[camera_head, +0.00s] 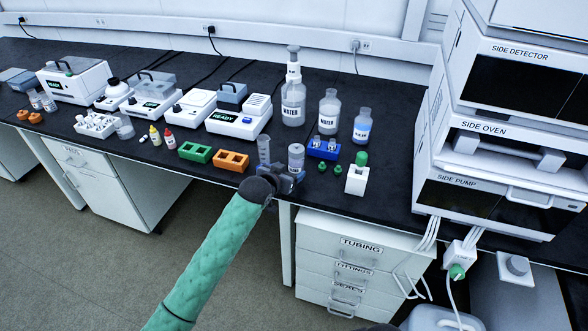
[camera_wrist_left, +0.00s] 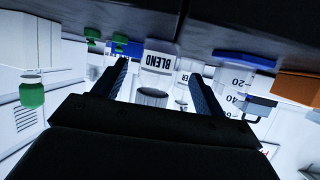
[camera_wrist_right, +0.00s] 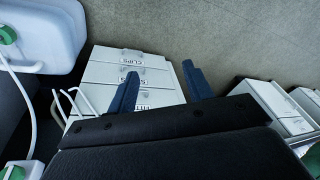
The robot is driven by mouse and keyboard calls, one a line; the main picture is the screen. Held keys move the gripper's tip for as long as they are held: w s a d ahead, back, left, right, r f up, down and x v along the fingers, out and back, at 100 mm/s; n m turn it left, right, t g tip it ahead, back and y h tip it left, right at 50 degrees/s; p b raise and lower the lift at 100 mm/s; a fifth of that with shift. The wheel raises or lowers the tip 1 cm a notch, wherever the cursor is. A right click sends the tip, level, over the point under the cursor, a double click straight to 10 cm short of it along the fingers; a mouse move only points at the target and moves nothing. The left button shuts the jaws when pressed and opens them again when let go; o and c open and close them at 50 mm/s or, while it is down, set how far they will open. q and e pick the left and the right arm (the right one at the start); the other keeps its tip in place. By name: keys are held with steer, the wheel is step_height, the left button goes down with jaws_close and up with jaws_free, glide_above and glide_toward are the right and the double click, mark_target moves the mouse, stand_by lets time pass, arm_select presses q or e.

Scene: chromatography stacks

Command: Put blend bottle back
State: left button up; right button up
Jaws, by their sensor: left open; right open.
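The blend bottle (camera_head: 296,156) is a small clear bottle with a white label and grey lid, standing near the front edge of the black bench. In the left wrist view the label BLEND shows upside down on the bottle (camera_wrist_left: 159,62), which lies between the fingertips. My left gripper (camera_head: 287,177) is open at bench height, its fingers reaching around the bottle's front; I cannot tell whether they touch it. My right gripper (camera_wrist_right: 160,69) is open and empty, pointing down over the drawers and floor; it is not seen in the head view.
A graduated cylinder (camera_head: 264,150) stands close to the left of the bottle. An orange rack (camera_head: 231,160) is farther left.

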arm_select(q)
steer(key=v, duration=0.4)
steer(key=shift+s, duration=0.15)
steer(key=shift+v, duration=0.75)
steer(key=s+a+f+n+g+y, duration=0.1)
steer(key=s+f+g, duration=0.1)
steer(key=s+f, duration=0.6)
steer(key=s+a+f+n+g+y, duration=0.15)
steer(key=s+f, duration=0.35)
steer(key=s, duration=0.8)
steer(key=s+a+f+g, duration=0.2)
steer(key=s+g, duration=0.1)
steer(key=s, duration=0.8)
steer(key=s+a+f+g+y, duration=0.1)
steer(key=s+a+f+g, duration=0.1)
steer(key=s, duration=0.8)
steer(key=shift+s+a+g, duration=0.4)
steer(key=shift+g, duration=0.05)
arm_select(e)
steer(key=shift+w+a+f+t, duration=0.2)
steer(key=shift+a+f+t, duration=0.1)
steer(key=shift+a+f, duration=0.3)
arm_select(q)
steer(key=shift+n, duration=0.25)
arm_select(e)
steer(key=shift+r, duration=0.1)
